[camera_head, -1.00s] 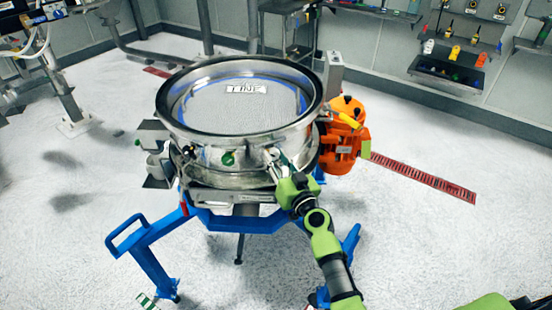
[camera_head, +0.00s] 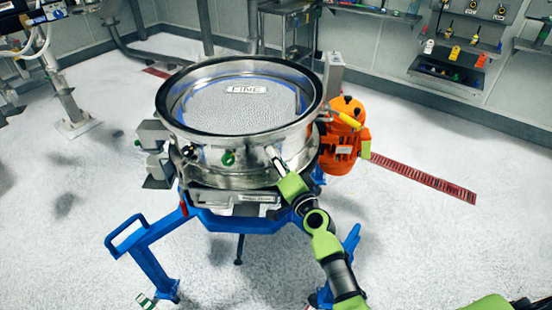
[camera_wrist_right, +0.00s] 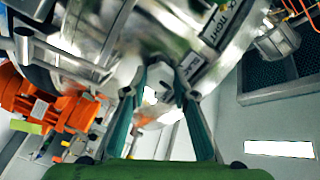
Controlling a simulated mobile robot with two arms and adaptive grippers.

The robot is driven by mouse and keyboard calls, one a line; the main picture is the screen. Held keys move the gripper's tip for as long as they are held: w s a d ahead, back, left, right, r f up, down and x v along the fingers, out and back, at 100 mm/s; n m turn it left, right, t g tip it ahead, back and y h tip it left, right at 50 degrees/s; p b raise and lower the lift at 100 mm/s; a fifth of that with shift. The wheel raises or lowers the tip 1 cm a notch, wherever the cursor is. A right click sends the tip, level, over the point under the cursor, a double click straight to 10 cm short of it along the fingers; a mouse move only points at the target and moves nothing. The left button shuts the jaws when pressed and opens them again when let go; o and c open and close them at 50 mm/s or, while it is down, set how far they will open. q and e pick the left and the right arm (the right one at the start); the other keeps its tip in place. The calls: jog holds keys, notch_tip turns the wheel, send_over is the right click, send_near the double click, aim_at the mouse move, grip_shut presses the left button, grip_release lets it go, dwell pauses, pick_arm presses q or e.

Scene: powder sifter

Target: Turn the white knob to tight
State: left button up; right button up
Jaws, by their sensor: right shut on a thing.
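The round metal sifter (camera_head: 240,175) stands on a blue frame, with a mesh screen on top. My right gripper (camera_head: 272,155) is at its front right side, under the rim. In the right wrist view, the teal fingers of my right gripper (camera_wrist_right: 162,88) are closed around a white knob (camera_wrist_right: 155,96), which shows between them. My left gripper is out of view.
A green knob (camera_head: 228,158) sits left of my right gripper on the sifter's side. An orange motor (camera_head: 343,140) is close on the right, and a blue frame leg (camera_head: 150,262) stands at the left. The floor around the sifter is mostly clear.

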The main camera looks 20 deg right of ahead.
jog(key=shift+m, duration=3.9)
jog(key=o, duration=1.1)
jog(key=s, duration=0.4)
jog(key=s+d, duration=0.1)
jog(key=s, duration=0.7)
jog(key=shift+d, duration=0.2)
